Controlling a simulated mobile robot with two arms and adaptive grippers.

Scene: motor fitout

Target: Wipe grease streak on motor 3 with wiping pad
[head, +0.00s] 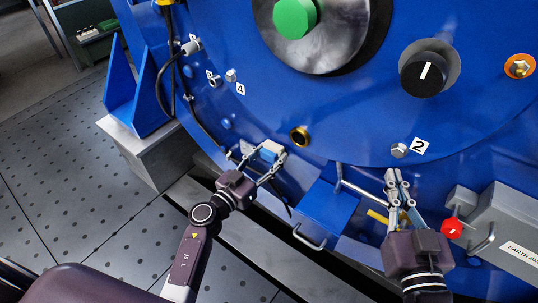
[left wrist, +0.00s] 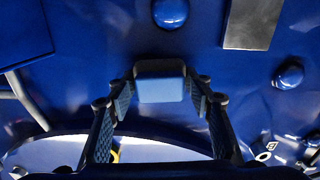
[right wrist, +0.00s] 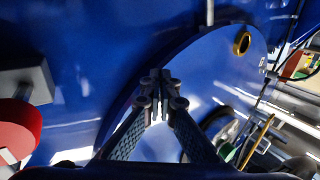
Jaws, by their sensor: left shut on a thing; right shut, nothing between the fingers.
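The large blue motor housing (head: 350,120) fills the upper part of the head view. I see no clear grease streak and no legible "3" on it. My left gripper (head: 271,156) is shut on the wiping pad (head: 268,149), a small light-blue and white block, close to the lower left of the housing. In the left wrist view the pad (left wrist: 160,85) sits between the fingertips in front of a blue surface; I cannot tell whether it touches. My right gripper (head: 398,182) is shut and empty, low in front of the housing, below the "2" label (head: 419,146).
A grey box (head: 505,235) and a red knob (head: 452,228) are close right of my right gripper. A brass ring (head: 299,136), black dial (head: 424,76) and green knob (head: 295,18) protrude above.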

